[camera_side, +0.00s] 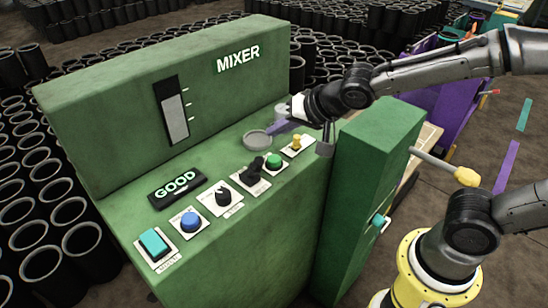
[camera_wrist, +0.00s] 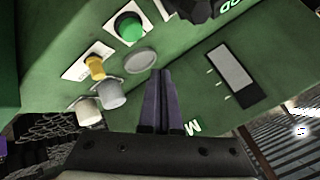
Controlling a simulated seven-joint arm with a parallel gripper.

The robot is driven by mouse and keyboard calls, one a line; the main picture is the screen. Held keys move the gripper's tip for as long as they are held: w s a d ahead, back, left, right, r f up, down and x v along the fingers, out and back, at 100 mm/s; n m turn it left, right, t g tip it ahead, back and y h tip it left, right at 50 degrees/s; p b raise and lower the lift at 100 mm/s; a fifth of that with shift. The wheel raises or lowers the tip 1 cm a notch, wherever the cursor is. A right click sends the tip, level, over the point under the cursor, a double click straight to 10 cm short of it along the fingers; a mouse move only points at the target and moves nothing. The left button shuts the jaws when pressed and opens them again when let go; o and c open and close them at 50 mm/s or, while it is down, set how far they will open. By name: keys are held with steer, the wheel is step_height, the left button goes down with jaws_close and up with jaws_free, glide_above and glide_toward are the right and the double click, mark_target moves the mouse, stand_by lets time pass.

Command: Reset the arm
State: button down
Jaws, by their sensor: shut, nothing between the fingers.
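My gripper (camera_side: 273,131) is above the control ledge of the green mixer machine (camera_side: 110,105). Its purple fingers are closed together with nothing between them; they also show in the wrist view (camera_wrist: 159,75). In the side view the fingertips appear close to a flat grey round piece (camera_side: 257,140) on the ledge; whether they touch it I cannot tell. In the wrist view that grey disc (camera_wrist: 140,62) lies to the left of the fingertips. A grey cylinder (camera_wrist: 111,95) and a paler one (camera_wrist: 88,110) stand beside it.
The ledge carries a green button (camera_side: 274,159), a yellow switch (camera_side: 297,142), a black lever (camera_side: 254,165), a black knob (camera_side: 222,196), a blue button (camera_side: 191,220) and a teal button (camera_side: 154,242). A lit sign reads GOOD (camera_side: 177,184). A green cabinet (camera_side: 365,190) stands at right.

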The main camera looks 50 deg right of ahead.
steer(key=shift+d+r, duration=0.1)
steer(key=shift+d, duration=0.1)
steer(key=s+d+r+h, duration=0.1)
steer(key=s+d+r, duration=0.55)
steer(key=r, duration=0.35)
steer(key=s+f+n+g, duration=0.1)
steer(key=s+f+n, duration=0.2)
steer(key=s, duration=0.5)
steer(key=s+f+n+g, duration=0.2)
steer(key=s+f+n, duration=0.1)
steer(key=s, duration=0.6)
steer(key=shift+a+n+g, duration=0.15)
steer(key=shift+n+g, duration=0.15)
steer(key=shift+n, duration=0.6)
steer(key=shift+r, duration=0.1)
